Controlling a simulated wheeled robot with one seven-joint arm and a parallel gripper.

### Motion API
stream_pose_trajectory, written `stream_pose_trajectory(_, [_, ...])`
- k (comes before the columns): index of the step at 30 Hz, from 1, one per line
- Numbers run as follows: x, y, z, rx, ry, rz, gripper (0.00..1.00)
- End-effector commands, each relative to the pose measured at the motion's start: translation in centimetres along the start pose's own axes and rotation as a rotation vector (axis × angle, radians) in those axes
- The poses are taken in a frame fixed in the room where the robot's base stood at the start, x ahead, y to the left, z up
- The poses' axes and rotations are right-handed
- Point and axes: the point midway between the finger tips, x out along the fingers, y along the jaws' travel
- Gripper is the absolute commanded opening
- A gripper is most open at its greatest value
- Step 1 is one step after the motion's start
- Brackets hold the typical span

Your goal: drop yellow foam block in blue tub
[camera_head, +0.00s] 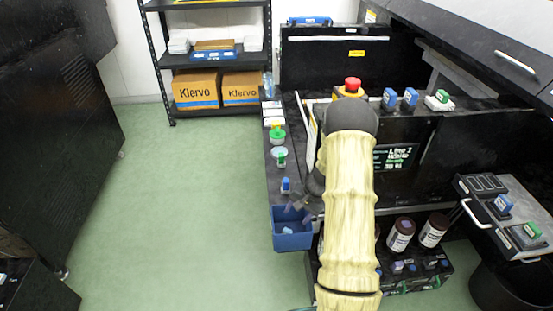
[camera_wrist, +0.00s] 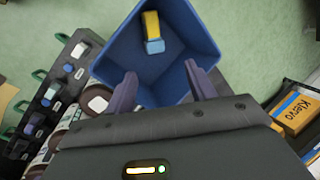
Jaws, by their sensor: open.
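The blue tub (camera_head: 292,242) hangs at the front left corner of the black bench in the head view. It fills the upper middle of the wrist view (camera_wrist: 115,62), seen from above. A yellow block (camera_wrist: 151,22) lies inside the tub, with a light blue piece (camera_wrist: 155,46) at its lower end; I cannot tell whether the two are one object. My gripper (camera_wrist: 160,86) is open and empty, its two purple fingers apart over the tub's near side. In the head view my gripper (camera_head: 297,212) is just above the tub, partly hidden by my arm.
Several small coloured-cap bottles, one of them blue (camera_head: 286,186), line the bench's left strip. Brown jars (camera_head: 401,234) stand lower right. A red button (camera_head: 352,85) is on the bench. A shelf with Klervo boxes (camera_head: 196,89) stands behind.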

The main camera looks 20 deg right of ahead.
Motion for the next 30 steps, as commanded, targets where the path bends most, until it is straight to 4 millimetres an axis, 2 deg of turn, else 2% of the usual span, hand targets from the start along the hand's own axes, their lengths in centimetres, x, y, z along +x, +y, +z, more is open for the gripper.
stream_pose_trajectory(5, [-0.6, 0.0, 0.0, 0.000, 0.001, 0.000, 0.55])
stream_pose_trajectory(8, [-1.7, -0.1, 0.0, -0.001, 0.001, -0.001, 0.55])
stream_pose_trajectory(30, [-15.8, 0.0, -0.1, 0.000, 0.003, 0.000, 0.55])
